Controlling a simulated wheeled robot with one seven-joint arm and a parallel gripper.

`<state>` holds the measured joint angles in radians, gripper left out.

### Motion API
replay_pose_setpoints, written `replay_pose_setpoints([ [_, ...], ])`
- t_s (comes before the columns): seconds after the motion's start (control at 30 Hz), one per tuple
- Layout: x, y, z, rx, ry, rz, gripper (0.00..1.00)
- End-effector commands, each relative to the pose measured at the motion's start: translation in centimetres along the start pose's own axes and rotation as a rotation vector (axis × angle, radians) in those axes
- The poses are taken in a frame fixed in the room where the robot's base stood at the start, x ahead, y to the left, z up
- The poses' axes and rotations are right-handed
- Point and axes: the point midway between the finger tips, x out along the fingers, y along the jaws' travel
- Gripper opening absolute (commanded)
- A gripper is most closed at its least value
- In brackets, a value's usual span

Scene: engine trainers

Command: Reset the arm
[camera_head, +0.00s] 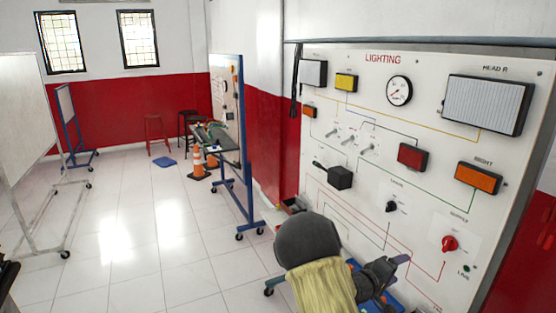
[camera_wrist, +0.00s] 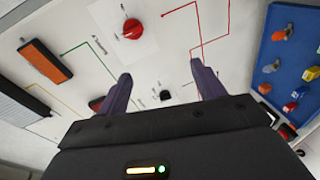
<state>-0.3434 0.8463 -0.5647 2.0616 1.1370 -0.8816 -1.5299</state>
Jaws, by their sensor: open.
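My gripper (camera_wrist: 160,88) is open and empty in the wrist view, with its two purple fingers apart. In the head view my gripper (camera_head: 402,270) is at the lower right, in front of the lower part of the white lighting panel (camera_head: 375,215). My arm's dark and yellow links hide part of the panel's bottom. A red rotary knob (camera_head: 449,243) is on the panel to the right of the gripper. In the wrist view the red knob (camera_wrist: 132,28) is ahead of and above the left finger. I cannot tell how far the fingers are from the panel.
A blue tray (camera_wrist: 292,55) with several coloured parts is at right in the wrist view. In the head view, a wheeled blue-framed board (camera_head: 240,150), orange cones (camera_head: 197,162) and a whiteboard (camera_head: 20,150) stand further off.

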Motion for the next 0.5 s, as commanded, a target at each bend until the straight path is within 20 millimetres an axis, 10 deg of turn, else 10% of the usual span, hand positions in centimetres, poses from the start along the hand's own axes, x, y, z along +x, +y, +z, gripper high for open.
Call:
replay_pose_setpoints([
  [0.27, -6.9, -3.6, -1.4, 0.361, 0.124, -0.552, 0.68],
  [0.5, -17.0, -4.4, 0.2, 0.518, 0.085, -0.991, 0.68],
])
